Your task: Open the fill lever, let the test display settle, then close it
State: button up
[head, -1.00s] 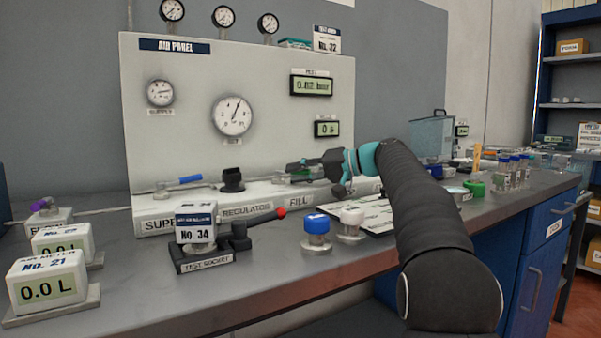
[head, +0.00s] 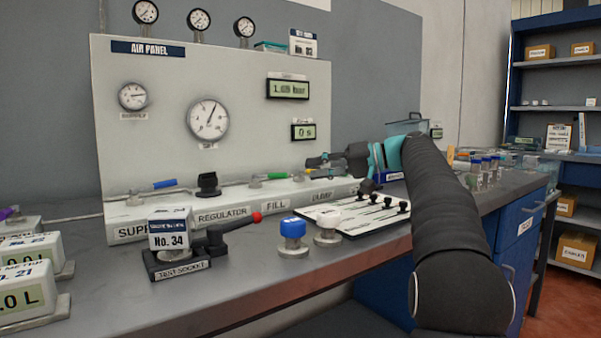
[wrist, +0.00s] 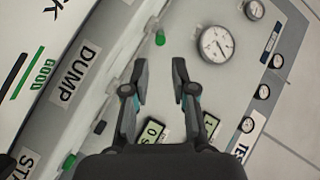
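The fill lever (head: 277,176) has a green handle and sits on the ledge above the FILL label (head: 275,204). In the wrist view its green handle (wrist: 160,38) shows beyond my fingertips. My gripper (head: 316,162) is just right of the lever in the head view, above the ledge, and appears apart from it. In the wrist view my gripper (wrist: 159,82) has its fingers spread with nothing between them. The test display (head: 288,89) reads about 1.09 bar; its last digits are blurred. The timer display (head: 303,131) reads 0 s.
The supply lever (head: 165,184) and a black regulator knob (head: 208,184) stand left of the fill lever.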

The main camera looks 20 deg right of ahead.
jog(key=shift+s+d+r, duration=0.15)
jog(key=shift+s+d, duration=0.15)
jog(key=shift+d, duration=0.25)
